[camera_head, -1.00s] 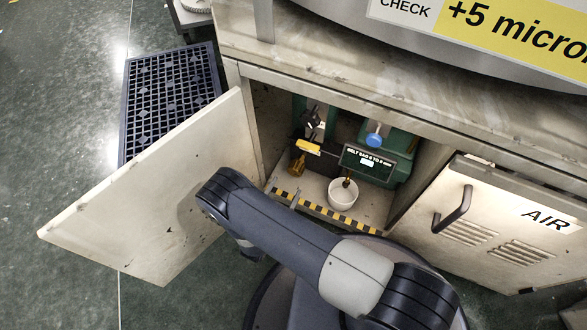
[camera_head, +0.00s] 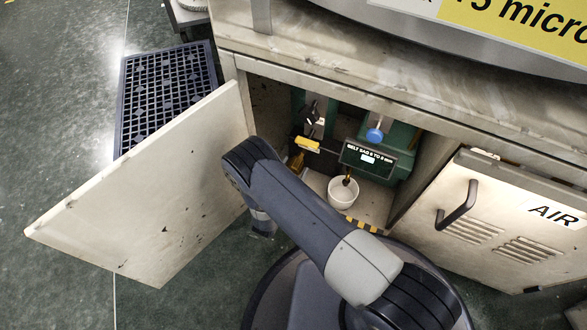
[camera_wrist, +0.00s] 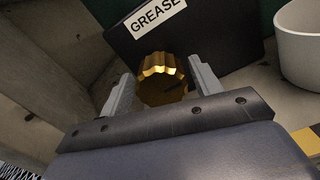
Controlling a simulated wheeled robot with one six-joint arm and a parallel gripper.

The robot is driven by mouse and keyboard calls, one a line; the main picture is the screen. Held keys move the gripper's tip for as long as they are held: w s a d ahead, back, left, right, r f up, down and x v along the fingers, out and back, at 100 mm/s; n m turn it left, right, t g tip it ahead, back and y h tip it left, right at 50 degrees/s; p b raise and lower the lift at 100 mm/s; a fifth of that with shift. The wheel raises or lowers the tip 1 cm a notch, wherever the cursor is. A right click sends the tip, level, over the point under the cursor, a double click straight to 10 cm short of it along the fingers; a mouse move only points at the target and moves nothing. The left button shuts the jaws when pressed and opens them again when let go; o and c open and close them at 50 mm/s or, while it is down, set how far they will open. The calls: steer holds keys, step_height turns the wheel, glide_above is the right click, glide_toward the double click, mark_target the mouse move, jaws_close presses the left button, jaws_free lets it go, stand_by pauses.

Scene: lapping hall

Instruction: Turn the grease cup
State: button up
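The grease cup (camera_wrist: 162,80) is a brass, ridged round cap in the wrist view, in front of a black block with a white GREASE label (camera_wrist: 158,15). In the head view a small part of the brass (camera_head: 297,160) shows inside the open cabinet, partly behind my arm. My gripper (camera_wrist: 162,76) is open, with one finger on each side of the cup. A gap shows at the left finger; whether the right finger touches the cup I cannot tell. The head view does not show the fingers, which my arm hides.
A white pot (camera_head: 342,193) stands right of the cup on the cabinet floor. The cabinet door (camera_head: 145,190) is swung open to the left. A green unit with a blue knob (camera_head: 375,135) and a black BELT SAG sign (camera_head: 369,158) is at the back right.

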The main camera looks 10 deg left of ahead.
steer(key=c, duration=0.7)
steer(key=shift+c, duration=0.2)
steer(key=shift+m, duration=0.3)
steer(key=m, duration=0.4)
steer(key=shift+d+f, duration=0.1)
steer(key=shift+d+m, duration=0.1)
steer(key=shift+m, duration=1.9)
steer(key=o, duration=1)
steer(key=shift+c, duration=0.2)
